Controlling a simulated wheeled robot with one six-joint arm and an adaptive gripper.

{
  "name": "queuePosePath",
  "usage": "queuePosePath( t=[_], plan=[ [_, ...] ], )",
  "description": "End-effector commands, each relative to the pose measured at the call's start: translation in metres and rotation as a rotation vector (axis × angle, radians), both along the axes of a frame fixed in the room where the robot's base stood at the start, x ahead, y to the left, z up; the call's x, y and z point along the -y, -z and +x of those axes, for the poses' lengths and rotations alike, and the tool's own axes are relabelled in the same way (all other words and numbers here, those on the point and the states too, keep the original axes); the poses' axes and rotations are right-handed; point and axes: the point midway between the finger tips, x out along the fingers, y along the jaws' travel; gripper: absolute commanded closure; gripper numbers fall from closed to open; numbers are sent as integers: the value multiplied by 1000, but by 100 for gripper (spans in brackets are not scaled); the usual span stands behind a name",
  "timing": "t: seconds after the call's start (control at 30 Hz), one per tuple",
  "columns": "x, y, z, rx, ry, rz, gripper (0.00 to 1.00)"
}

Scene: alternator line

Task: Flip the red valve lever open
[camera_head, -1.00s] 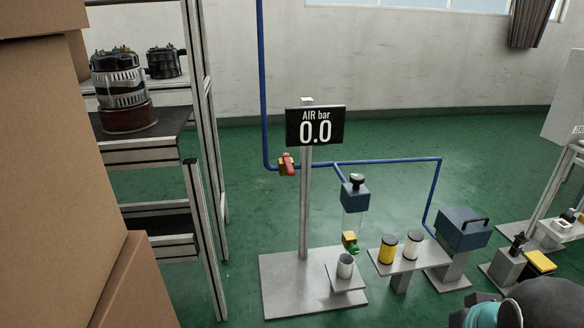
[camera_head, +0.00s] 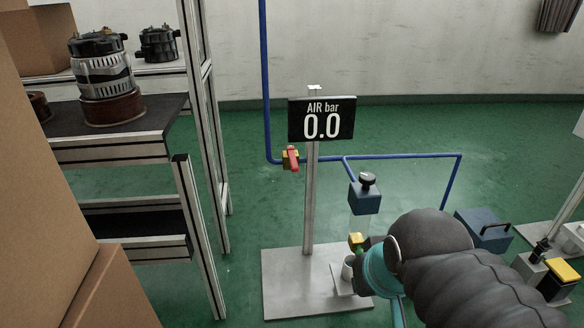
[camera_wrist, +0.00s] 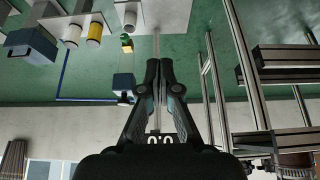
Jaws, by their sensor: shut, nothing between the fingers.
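The red valve lever (camera_head: 293,157) sits on a small yellow valve body on the blue air pipe (camera_head: 400,156), left of the display post, in the head view. It slants steeply, near upright. The black display (camera_head: 321,119) above it reads AIR bar 0.0. It also shows upside down at the bottom of the wrist view (camera_wrist: 160,139), partly covered. My gripper (camera_wrist: 159,65) is shut and empty in the wrist view, which shows no red lever. In the head view my arm stands at lower right, away from the lever; the fingers do not show there.
A blue filter unit (camera_head: 364,196) hangs right of the post, above a yellow drain valve (camera_head: 356,241). A metal shelf (camera_head: 110,151) with alternators and stacked cardboard boxes (camera_head: 50,210) stand at left. Green floor (camera_head: 245,215) is clear between shelf and post.

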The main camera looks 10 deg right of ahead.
Motion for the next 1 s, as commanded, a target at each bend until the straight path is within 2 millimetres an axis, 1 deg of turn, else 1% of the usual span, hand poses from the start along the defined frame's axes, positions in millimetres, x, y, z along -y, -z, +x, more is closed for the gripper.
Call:
queuePosePath(
  t=[0.17,0.23,0.27,0.37,0.47,0.5,0.57,0.6,0.73,0.9,0.97,1.0],
  plan=[
    [0,0,0,0,1,0,100],
    [1,0,4,6,10,2,100],
    [1,-1,8,12,18,4,100],
    [4,-2,30,48,70,20,100],
    [10,-4,69,115,159,52,100],
    [14,-5,88,150,200,71,100],
    [18,-5,117,206,261,106,100],
    [21,-5,136,243,299,131,100],
    [29,-2,195,361,405,232,100],
    [34,9,265,500,508,401,100],
    [35,15,288,542,538,473,100],
    [35,19,302,569,555,525,100]
  ],
)
